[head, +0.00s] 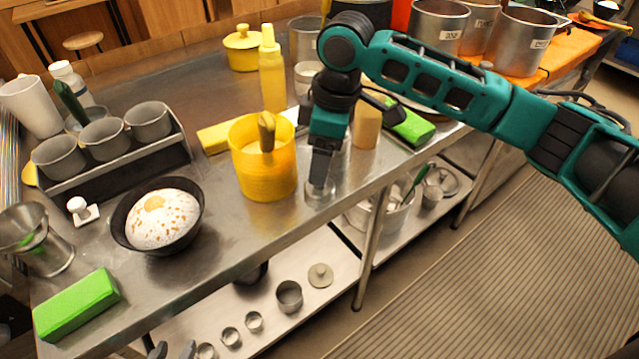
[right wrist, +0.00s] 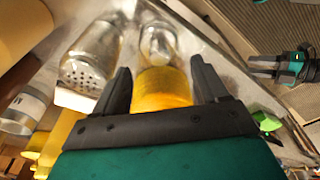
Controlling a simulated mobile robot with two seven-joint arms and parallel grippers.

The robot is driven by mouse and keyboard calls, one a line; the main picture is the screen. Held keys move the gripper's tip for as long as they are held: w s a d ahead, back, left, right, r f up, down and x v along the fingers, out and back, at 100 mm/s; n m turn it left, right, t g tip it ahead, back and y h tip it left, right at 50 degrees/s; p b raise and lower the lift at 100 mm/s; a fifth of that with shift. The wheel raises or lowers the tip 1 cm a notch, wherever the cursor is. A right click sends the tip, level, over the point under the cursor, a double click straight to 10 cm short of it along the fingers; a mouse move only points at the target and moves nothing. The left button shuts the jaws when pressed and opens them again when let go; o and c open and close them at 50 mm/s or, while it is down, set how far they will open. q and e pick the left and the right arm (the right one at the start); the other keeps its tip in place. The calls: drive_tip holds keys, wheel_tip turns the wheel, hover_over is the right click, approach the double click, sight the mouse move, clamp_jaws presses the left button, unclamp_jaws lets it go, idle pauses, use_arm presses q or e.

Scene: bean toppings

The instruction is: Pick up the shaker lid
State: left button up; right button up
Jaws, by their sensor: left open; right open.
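In the right wrist view a clear shaker (right wrist: 99,42) with a perforated metal shaker lid (right wrist: 80,76) is left of my right gripper (right wrist: 162,80). That gripper is open. A round-sided yellow-orange thing (right wrist: 162,90) shows between its fingers, with a clear, shiny vessel (right wrist: 160,42) beyond; I cannot tell whether the fingers touch either. In the head view my right gripper (head: 319,184) points down at the counter's front edge, over a small metallic round thing (head: 320,194). My open left gripper (head: 172,351) shows only its fingertips at the bottom edge; it looks empty.
A yellow container (head: 262,175) stands close left of my right gripper, and a tan cylinder (head: 366,126) close right. A black bowl (head: 121,216) of white food and a green block (head: 77,305) are further left on the counter. The lower shelf holds small metal cups (head: 289,296).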

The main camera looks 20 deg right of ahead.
drive_tip(key=f, duration=0.5)
drive_tip(key=shift+w+a+b, duration=0.15)
drive_tip(key=shift+a+b, duration=0.05)
drive_tip(key=shift+b, duration=0.15)
drive_tip(key=shift+c, duration=0.3)
drive_tip(key=c, duration=0.4)
